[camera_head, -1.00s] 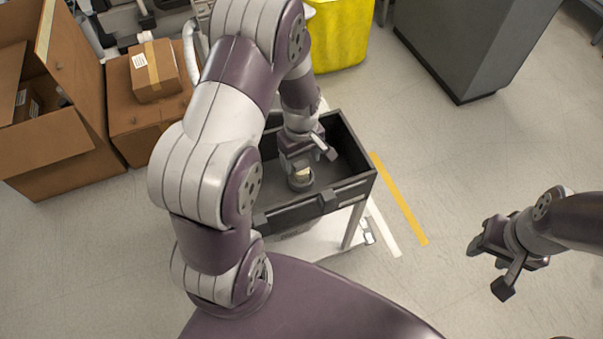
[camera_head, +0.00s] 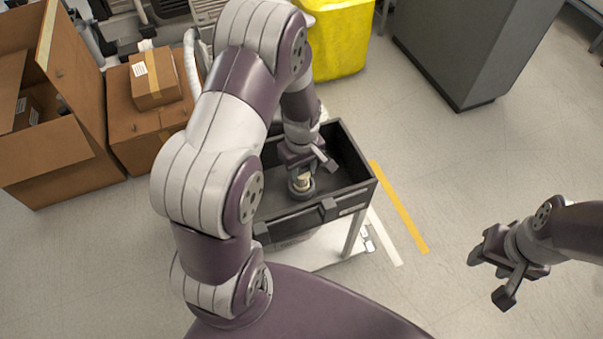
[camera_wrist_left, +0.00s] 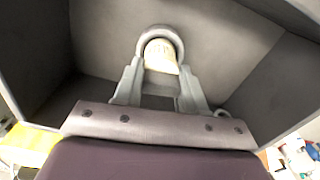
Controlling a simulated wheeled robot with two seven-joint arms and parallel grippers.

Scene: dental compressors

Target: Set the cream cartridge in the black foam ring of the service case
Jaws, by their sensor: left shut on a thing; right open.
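The cream cartridge (camera_head: 302,183) is in the jaws of my left gripper (camera_head: 302,172), inside the dark service case (camera_head: 358,190). The black foam ring (camera_head: 303,195) stands on the case floor, directly below the gripper. In the left wrist view, the cartridge (camera_wrist_left: 161,56) lies between the two fingers (camera_wrist_left: 160,78), and the ring (camera_wrist_left: 160,30) curves around its far end. The cartridge's lower end is at the ring; how deep it sits is hidden. My right gripper (camera_head: 487,275) is open and empty over the floor, right of the case.
The case walls rise around the left gripper, with a latch (camera_head: 327,209) on the near side. Cardboard boxes (camera_head: 150,130) stand to the left, a yellow bin (camera_head: 340,40) behind, and a grey cabinet (camera_head: 470,45) at back right. The floor on the right is clear.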

